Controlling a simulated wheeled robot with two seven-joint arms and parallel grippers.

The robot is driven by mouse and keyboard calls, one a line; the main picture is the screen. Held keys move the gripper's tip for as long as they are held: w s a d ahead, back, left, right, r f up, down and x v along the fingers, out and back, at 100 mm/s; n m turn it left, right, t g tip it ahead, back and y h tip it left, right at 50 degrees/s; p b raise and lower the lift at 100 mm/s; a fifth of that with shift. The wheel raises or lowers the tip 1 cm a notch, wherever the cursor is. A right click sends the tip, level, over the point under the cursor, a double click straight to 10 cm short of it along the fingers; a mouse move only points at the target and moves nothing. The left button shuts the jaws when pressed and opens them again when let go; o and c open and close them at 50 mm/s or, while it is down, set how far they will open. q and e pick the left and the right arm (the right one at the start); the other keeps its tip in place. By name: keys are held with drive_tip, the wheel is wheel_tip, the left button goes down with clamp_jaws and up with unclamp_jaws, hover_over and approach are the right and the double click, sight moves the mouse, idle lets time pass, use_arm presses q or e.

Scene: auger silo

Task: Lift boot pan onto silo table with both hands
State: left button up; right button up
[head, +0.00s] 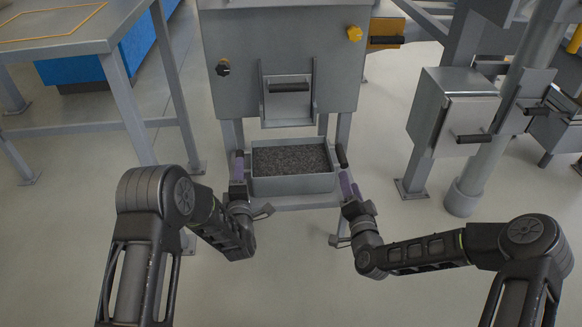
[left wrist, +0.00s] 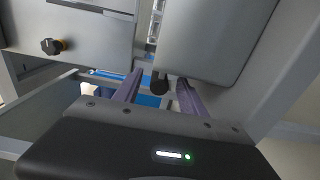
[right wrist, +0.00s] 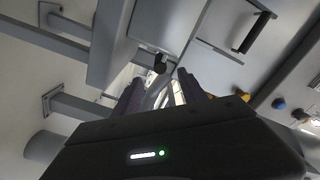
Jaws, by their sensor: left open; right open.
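The boot pan (head: 293,186) is a grey open box filled with dark granules. It sits low under the hopper, with a black handle at each side. My left gripper (head: 238,170) is open at the pan's left side. In the left wrist view, the round end of a black handle (left wrist: 158,86) shows between its purple fingers. My right gripper (head: 347,184) is open at the right side, just nearer than the right handle (head: 341,155). In the right wrist view, a black handle end (right wrist: 160,66) shows just beyond the fingertips. The silo table (head: 60,32), with a yellow outline, stands at upper left.
The grey hopper (head: 282,55) with a chute stands right behind and above the pan. Its legs flank the pan. A grey box with a black handle (head: 455,105) and a post stand to the right. The floor between my arms is clear.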

sight(241, 151)
use_arm(q)
drive_tip(key=shift+w+a, duration=0.25)
drive_tip(key=shift+w, duration=1.65)
drive_tip(key=shift+w+a, duration=0.2)
drive_tip(key=shift+w, duration=1.65)
use_arm(e)
drive_tip(key=shift+w+a, duration=0.25)
drive_tip(key=shift+w, duration=1.65)
drive_tip(key=shift+w+a, duration=0.2)
drive_tip(key=shift+w, duration=1.75)
drive_tip(key=shift+w+a, duration=0.25)
drive_tip(key=shift+w, duration=1.65)
use_arm(q)
clamp_jaws()
use_arm(e)
clamp_jaws()
use_arm(q)
drive_tip(key=shift+w+r, duration=0.1)
drive_tip(key=shift+r, duration=0.2)
use_arm(e)
drive_tip(key=shift+r, duration=0.25)
